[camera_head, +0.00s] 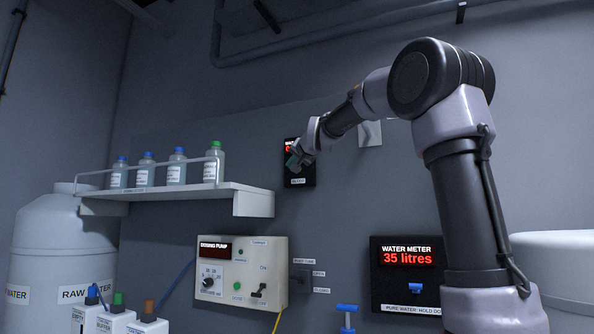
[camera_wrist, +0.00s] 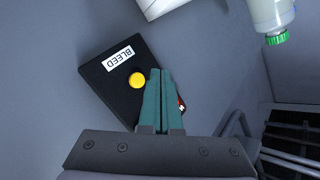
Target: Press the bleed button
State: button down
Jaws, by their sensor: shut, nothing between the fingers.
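The bleed panel is a black box on the back wall; it shows in the wrist view (camera_wrist: 108,88) and, partly behind my gripper, in the head view (camera_head: 305,178). In the wrist view it carries a white BLEED label (camera_wrist: 120,58) and a round yellow button (camera_wrist: 137,80). A bit of red display shows at the fingers' right edge. My gripper (camera_wrist: 160,72) is shut and empty, its teal fingertips over the panel just right of the yellow button. I cannot tell whether they touch the panel.
A shelf (camera_head: 180,188) with several bottles stands left of the panel. Below are the dosing pump box (camera_head: 240,255) with knob and switch, and a water meter (camera_head: 408,278) reading 35 litres. A grey-white wall box (camera_head: 370,134) sits right of the panel.

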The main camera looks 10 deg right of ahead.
jog(key=shift+s+a, duration=0.55)
jog(key=shift+s, duration=0.25)
jog(key=s+d+f+g, duration=0.2)
jog(key=s+f+g, duration=0.1)
jog(key=s+f, duration=0.7)
jog(key=s+d+f+n+g, duration=0.1)
jog(key=s+d+f+g, duration=0.1)
jog(key=s+f, duration=0.9)
jog(key=s+d+f+g, duration=0.2)
jog(key=s+f+g, duration=0.2)
jog(key=s+f, duration=0.6)
jog(key=s, duration=0.7)
jog(key=shift+f+h, duration=0.2)
jog(key=shift+h, duration=0.1)
